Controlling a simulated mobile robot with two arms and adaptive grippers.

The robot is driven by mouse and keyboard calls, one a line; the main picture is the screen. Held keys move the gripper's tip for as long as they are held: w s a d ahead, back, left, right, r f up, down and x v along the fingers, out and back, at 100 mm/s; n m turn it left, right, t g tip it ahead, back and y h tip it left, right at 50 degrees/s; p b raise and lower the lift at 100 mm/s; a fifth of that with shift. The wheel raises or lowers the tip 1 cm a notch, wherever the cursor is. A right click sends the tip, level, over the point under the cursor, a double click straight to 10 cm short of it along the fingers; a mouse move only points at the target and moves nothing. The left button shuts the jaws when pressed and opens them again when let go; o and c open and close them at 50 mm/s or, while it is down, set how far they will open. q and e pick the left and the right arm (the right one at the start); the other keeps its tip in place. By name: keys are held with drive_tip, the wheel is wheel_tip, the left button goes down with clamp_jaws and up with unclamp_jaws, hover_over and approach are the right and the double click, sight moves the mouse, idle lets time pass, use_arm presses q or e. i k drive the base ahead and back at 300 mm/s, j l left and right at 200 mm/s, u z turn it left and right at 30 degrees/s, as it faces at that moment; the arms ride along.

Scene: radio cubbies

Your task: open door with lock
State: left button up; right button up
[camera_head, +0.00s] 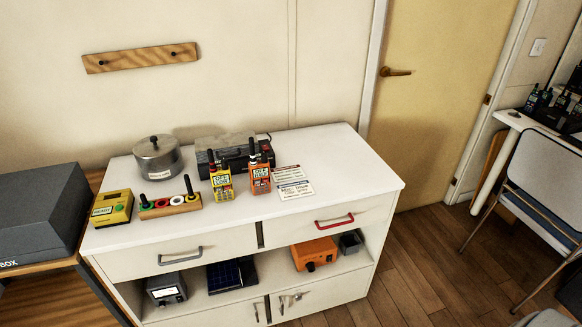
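A yellow room door (430,80) stands to the right of the white cabinet, with a bronze lever handle (395,72) on its left side. It looks shut in its frame. The white cabinet (230,235) has two lower doors, a left one (205,317) and a right one (335,294), both looking shut. Small metal handles and what look like keys (296,298) show near where these doors meet; they are too small to tell apart surely. Neither of my grippers is in view.
The cabinet top holds a pot (158,157), a yellow box (112,208), a ring peg board (170,206), two radios (260,178) and paper labels (290,180). A grey box (40,215) stands left. A chair (545,190) stands right. Wooden floor (425,255) before the door is clear.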

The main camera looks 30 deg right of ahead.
sight(324, 293)
drive_tip(key=z, duration=1.15)
